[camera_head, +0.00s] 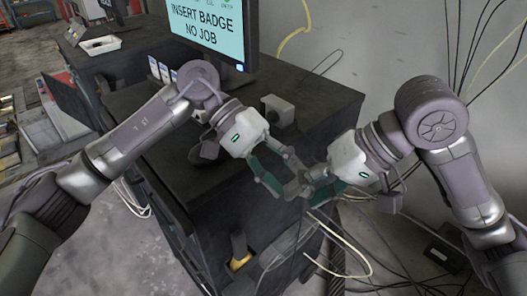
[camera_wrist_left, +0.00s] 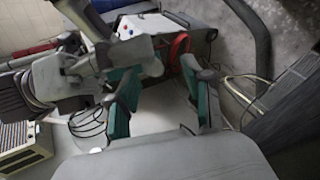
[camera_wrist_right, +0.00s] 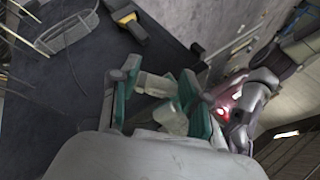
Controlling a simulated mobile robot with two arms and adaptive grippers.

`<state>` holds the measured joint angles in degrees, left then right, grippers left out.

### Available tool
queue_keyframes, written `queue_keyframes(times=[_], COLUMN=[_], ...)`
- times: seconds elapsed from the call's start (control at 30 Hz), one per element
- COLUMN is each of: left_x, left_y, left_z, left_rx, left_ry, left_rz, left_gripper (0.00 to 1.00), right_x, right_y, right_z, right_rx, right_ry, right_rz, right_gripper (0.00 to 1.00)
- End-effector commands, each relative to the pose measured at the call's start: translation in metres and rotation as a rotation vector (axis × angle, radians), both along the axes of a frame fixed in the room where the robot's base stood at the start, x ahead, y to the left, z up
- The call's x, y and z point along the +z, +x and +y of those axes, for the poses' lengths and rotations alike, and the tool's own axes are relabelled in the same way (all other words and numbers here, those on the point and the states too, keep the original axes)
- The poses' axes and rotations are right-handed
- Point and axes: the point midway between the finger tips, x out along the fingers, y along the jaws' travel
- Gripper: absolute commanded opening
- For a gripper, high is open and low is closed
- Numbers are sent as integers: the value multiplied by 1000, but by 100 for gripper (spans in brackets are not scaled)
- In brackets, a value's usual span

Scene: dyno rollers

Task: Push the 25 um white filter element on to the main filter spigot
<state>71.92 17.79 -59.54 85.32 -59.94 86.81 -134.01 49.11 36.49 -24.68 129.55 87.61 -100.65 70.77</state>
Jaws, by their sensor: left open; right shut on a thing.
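My right gripper (camera_head: 312,186) is shut on a small pale piece, which shows between the green-padded fingers in the right wrist view (camera_wrist_right: 172,118). It looks like the white filter element, but no 25 um marking is readable. My left gripper (camera_head: 280,178) is open, its fingers apart in the left wrist view (camera_wrist_left: 162,100). The two grippers are close together in front of the dark bench, and their fingertips overlap in the head view. I cannot tell whether they touch. I cannot make out the main filter spigot in any view.
The dark bench (camera_head: 225,185) carries a small grey box (camera_head: 279,109) and a monitor (camera_head: 212,30). Loose cables (camera_head: 340,250) hang and lie at the right. A yellow-and-black tool (camera_wrist_right: 128,20) shows in the right wrist view. A red hose (camera_wrist_left: 178,50) shows in the left wrist view.

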Motion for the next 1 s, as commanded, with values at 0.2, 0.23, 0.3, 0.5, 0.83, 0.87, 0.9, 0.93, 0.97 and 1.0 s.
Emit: queue_keyframes(times=[0.2,0.23,0.3,0.5,0.83,0.87,0.9,0.93,0.97,1.0], left_x=[-11,-12,-13,-13,-14,-14,-15,-15,-16,-16], left_y=[-10,-11,-12,-12,-12,-11,-11,-11,-11,-11], left_z=[-13,-14,-15,-16,-15,-14,-14,-14,-14,-13], left_rx=[1,1,1,1,2,2,2,2,2,3], left_ry=[-1,-1,-1,-1,2,3,4,5,7,8], left_rz=[0,0,0,0,0,0,1,0,0,0], left_gripper=[51,51,51,51,2,0,0,0,0,0], right_x=[0,0,0,0,0,0,1,1,1,1], right_y=[0,0,0,0,0,0,0,0,0,1], right_z=[0,0,0,0,0,0,0,-1,-1,-1], right_rx=[0,0,0,0,-1,-1,-1,-2,-2,-2], right_ry=[0,0,0,0,0,0,0,0,0,0], right_rz=[0,0,0,0,-1,-2,-2,-2,-2,-3], right_gripper=[10,10,10,10,10,10,10,10,10,48])
